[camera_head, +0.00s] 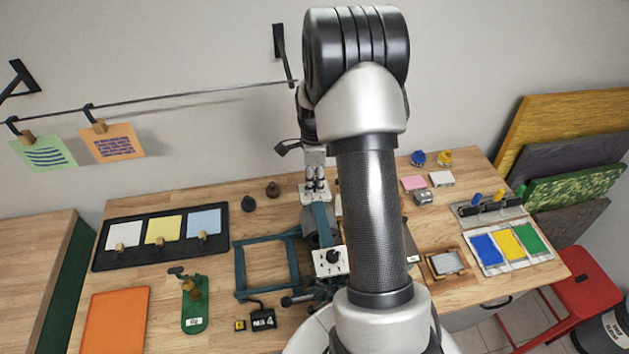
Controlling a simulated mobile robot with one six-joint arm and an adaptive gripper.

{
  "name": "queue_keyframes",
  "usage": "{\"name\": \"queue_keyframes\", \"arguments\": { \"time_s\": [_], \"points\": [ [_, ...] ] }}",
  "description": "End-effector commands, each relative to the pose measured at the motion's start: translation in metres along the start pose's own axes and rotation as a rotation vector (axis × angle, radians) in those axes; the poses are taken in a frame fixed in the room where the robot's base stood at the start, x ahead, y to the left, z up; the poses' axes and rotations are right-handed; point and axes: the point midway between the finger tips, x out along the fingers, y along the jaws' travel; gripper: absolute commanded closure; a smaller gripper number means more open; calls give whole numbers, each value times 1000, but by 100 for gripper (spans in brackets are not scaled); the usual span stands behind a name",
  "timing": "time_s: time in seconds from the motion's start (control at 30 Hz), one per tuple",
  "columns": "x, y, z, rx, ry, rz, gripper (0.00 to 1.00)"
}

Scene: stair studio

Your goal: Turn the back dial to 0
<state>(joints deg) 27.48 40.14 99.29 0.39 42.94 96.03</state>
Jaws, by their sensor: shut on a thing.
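The back dial's white panel (304,194) stands at the rear of the teal press frame, near the middle of the table. My gripper (316,186) reaches down onto this panel from above, its fingers closed around the dial's knob. The knob and its pointer are hidden by the fingers, so I cannot read its setting. The front dial (333,257) is a black knob on a white panel nearer to me, with small marks around it. It is clear of my gripper.
A teal frame (239,270) and grey roller (312,240) sit beside the dials. A black tray (101,255) with coloured cards lies left. Two small dark knobbed pieces (273,189) (249,204) stand left of my gripper. My arm hides much of the table's middle right.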

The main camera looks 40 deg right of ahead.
Motion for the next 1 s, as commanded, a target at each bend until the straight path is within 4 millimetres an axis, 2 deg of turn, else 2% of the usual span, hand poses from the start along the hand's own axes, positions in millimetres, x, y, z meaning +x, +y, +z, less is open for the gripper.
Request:
{"name": "queue_keyframes", "arguments": {
  "time_s": [1.0],
  "points": [
    [0,0,2,-965,41,-2,100]
  ]
}}
